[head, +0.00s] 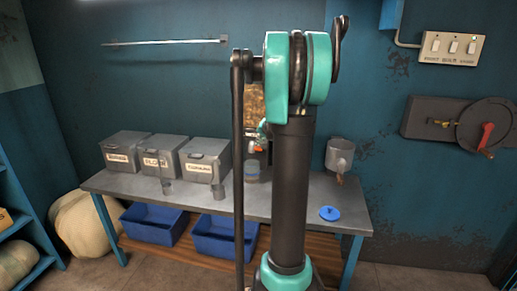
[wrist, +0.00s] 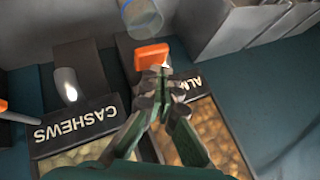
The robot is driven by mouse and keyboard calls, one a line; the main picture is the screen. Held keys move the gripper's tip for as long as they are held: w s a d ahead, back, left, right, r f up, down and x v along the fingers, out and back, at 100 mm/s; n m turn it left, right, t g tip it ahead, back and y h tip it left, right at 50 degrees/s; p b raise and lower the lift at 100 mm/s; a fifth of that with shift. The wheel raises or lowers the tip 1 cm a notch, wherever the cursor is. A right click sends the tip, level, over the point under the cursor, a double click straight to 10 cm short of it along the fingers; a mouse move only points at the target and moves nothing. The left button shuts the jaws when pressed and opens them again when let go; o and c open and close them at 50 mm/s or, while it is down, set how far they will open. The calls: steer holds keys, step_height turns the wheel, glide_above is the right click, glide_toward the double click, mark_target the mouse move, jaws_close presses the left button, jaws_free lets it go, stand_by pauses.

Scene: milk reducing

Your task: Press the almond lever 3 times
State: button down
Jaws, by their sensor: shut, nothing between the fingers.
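In the wrist view, the almond dispenser (wrist: 205,130) shows brown nuts behind a clear front, with a dark label reading "ALM", the rest covered by my gripper. An orange lever (wrist: 151,55) sticks out beside that label. My gripper (wrist: 160,72) is shut and empty, its fingertips right at the orange lever; I cannot tell whether they touch it. In the head view, my arm hides most of the gripper and the dispenser.
The cashews dispenser (wrist: 75,130) is beside the almond one. A clear jar (wrist: 141,15) stands near the lever.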

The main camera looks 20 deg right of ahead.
steer(key=shift+f, duration=1.3)
stand_by(1.1)
steer(key=shift+r, duration=1.7)
steer(key=shift+r, duration=0.15)
steer(key=shift+r, duration=2.35)
steer(key=shift+s+a, duration=0.1)
steer(key=s+a+f+n+g, duration=0.25)
steer(key=s+a+f, duration=0.35)
steer(key=s+a, duration=0.45)
steer(key=s+a+f+n, duration=0.2)
steer(key=s+f, duration=0.3)
steer(key=s, duration=0.4)
steer(key=s+a+f+n+g, duration=0.1)
steer(key=s+a+f+n, duration=0.1)
steer(key=s+a+f, duration=0.3)
steer(key=s+a+f+n+g, duration=0.1)
steer(key=s+f, duration=0.4)
steer(key=s, duration=0.7)
steer(key=shift+s+a+f+n, duration=0.3)
steer(key=shift+a+n, duration=0.25)
steer(key=shift+a, duration=0.6)
